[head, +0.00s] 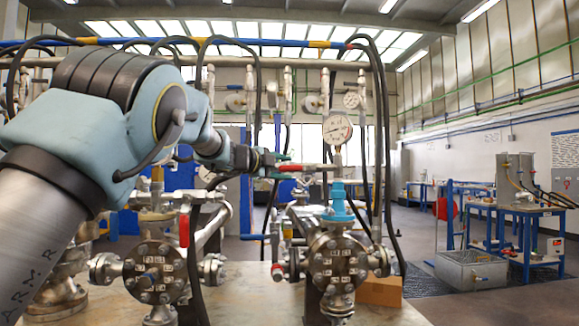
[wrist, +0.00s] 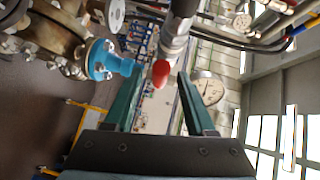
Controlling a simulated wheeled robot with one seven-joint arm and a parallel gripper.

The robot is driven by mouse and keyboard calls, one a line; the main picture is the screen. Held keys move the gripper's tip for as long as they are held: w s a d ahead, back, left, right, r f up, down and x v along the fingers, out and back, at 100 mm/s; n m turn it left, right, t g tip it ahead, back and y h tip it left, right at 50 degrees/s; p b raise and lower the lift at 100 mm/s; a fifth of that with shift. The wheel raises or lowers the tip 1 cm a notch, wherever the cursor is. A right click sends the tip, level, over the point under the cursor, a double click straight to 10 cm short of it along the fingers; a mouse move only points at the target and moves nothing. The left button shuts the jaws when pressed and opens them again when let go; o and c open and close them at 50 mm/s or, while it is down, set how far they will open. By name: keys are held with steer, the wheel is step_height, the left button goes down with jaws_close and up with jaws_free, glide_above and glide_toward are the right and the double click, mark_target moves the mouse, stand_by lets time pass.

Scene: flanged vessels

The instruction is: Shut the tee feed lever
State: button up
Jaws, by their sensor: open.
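The lever with a red grip (head: 303,168) lies about level below a round dial gauge, above the right-hand flanged vessel (head: 337,262); I take it as the tee feed lever. My gripper (head: 276,163) is at the lever's left end. In the wrist view the green fingers of my gripper (wrist: 159,76) are apart, with the red grip's rounded end (wrist: 161,74) showing between them. Whether a finger touches it I cannot tell. The lever's pivot is hidden.
A blue fitting (head: 338,203) stands upright below the lever. Black hoses (head: 380,130) run down at the right. Another red-handled lever (head: 184,230) hangs on the left vessel.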

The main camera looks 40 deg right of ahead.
steer(key=shift+w+d+f, duration=0.1)
steer(key=shift+w+d, duration=0.05)
steer(key=shift+d, duration=1.05)
steer(key=shift+c, duration=0.3)
jaws_close()
